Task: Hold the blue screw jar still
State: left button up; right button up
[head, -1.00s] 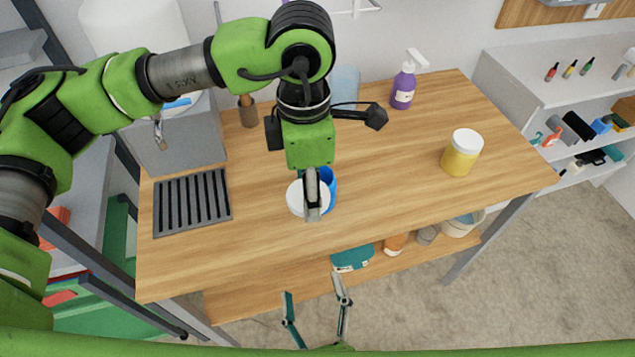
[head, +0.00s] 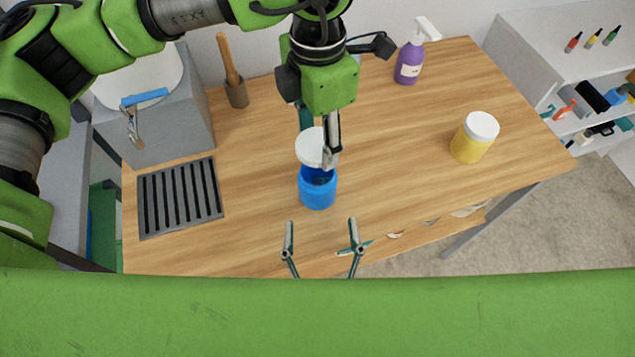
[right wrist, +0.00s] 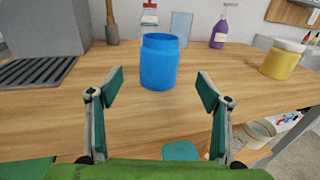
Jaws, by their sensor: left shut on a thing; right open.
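The blue screw jar (head: 318,194) stands upright on the wooden table, with its mouth uncovered. It also shows in the right wrist view (right wrist: 160,64), centred beyond the fingertips. My left gripper (head: 331,152) is shut on the white lid (head: 311,149), which is apart from the jar and shows above its mouth in the head view. My right gripper (head: 321,224) is open and empty at the table's front edge. Its fingers (right wrist: 160,82) point at the jar from either side, with a gap before it. Neither finger touches the jar.
A yellow jar with a white lid (head: 474,138) stands to the right. A dark slotted rack (head: 180,197) lies left. The table (head: 400,190) around the blue jar is clear.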

aim_at(317, 181)
jog(key=w, duration=1.1)
jog(key=shift+w+a, duration=0.25)
jog(key=shift+a, duration=0.1)
jog(key=c, duration=1.7)
pick_arm(q)
jog(key=shift+f, duration=2.5)
